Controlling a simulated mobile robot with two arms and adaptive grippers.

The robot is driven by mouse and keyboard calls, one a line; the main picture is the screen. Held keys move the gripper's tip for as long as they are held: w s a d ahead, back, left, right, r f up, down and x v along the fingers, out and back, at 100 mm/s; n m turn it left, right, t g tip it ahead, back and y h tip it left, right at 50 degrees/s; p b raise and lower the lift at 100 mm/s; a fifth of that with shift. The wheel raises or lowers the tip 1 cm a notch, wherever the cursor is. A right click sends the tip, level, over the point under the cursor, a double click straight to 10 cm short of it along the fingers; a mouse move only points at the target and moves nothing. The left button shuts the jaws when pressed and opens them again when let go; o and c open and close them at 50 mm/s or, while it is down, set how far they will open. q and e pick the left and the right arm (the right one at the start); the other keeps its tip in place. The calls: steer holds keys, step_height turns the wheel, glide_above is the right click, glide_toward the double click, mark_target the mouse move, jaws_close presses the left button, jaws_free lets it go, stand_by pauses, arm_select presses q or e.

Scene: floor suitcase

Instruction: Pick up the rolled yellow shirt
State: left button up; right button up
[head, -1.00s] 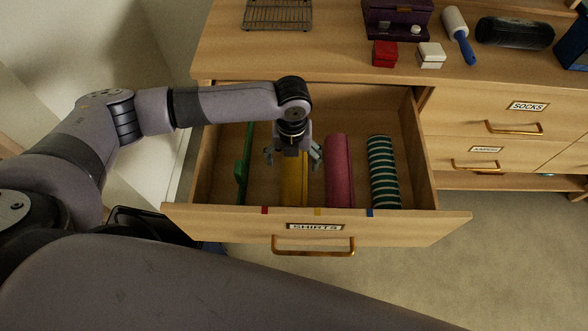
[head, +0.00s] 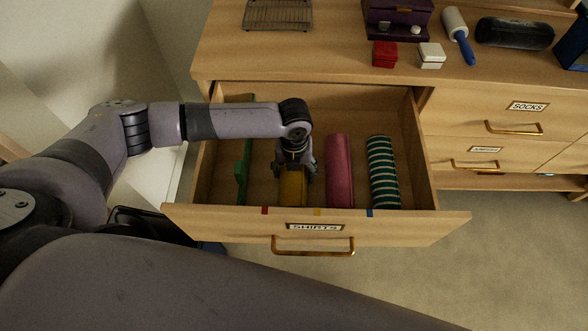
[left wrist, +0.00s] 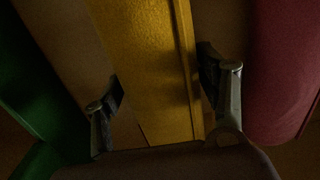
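In the left wrist view the yellow shirt (left wrist: 152,65) runs between the two fingers. My left gripper (head: 296,172) is down in the drawer over the yellow shirt, with the arm hiding part of it. In the left wrist view the left gripper (left wrist: 163,100) is open, one finger on each side of the shirt. A gap shows at the left finger; whether the right finger touches cannot be told. My right gripper is not in view.
The rolled red shirt (head: 339,172) and a green striped roll (head: 383,172) lie to the right. A green piece (head: 243,172) stands at the left. The drawer front (head: 400,228) rises before the rolls. Small boxes and a lint roller (head: 457,30) sit on the dresser top.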

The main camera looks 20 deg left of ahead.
arm_select(q)
steer(key=c, duration=0.8)
steer(key=shift+c, duration=0.2)
steer(key=shift+r, duration=0.15)
